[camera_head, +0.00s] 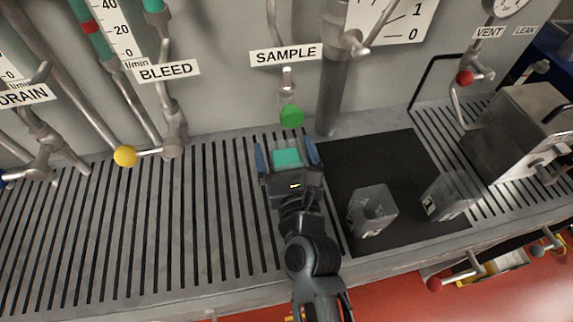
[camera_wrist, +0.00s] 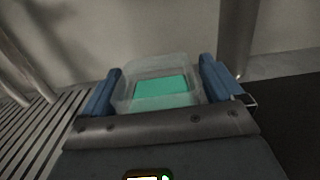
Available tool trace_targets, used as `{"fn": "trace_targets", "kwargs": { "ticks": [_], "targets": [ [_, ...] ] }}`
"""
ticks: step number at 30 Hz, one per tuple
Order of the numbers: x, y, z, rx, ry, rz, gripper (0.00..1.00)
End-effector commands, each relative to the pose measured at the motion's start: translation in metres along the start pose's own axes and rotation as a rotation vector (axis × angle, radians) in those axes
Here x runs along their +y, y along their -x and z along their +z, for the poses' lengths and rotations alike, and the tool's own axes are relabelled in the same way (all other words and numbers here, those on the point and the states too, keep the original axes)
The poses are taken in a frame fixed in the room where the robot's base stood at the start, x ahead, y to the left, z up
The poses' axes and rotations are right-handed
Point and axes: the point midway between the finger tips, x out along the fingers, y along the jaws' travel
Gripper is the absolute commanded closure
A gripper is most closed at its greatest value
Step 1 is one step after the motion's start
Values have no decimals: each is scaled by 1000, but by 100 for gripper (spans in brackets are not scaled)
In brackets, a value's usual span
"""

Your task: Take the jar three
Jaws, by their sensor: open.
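A clear square jar (camera_head: 287,157) with teal liquid stands on the slatted bench just below the SAMPLE outlet with its green knob (camera_head: 291,116). My gripper (camera_head: 286,154) is open, with one blue finger pad on each side of this jar. In the wrist view the jar (camera_wrist: 158,90) sits between the pads, close to both; whether either touches it I cannot tell. The jar's label is hidden from me. Two more clear jars stand on the black mat: one in the middle (camera_head: 372,210) and one at the right (camera_head: 450,195). Their small label numbers are too unclear to read.
The black mat (camera_head: 350,160) lies right of my gripper. A grey metal box (camera_head: 520,130) stands at the bench's right end. A pipe (camera_head: 332,100) rises behind the jar. The BLEED valve with a yellow knob (camera_head: 125,156) is at left. The left slatted bench (camera_head: 180,235) is clear.

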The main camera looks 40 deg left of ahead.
Motion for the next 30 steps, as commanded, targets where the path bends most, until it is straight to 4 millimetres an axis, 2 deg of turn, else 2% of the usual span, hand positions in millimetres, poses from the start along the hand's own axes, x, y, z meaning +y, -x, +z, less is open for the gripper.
{"fn": "trace_targets", "kwargs": {
  "ticks": [8,27,29,30],
  "targets": [
    [0,-2,0,1,0,0,7],
    [0,-2,0,1,0,0,69],
    [0,-2,1,-1,0,0,73],
    [0,-2,1,-1,0,0,78]
  ]
}}
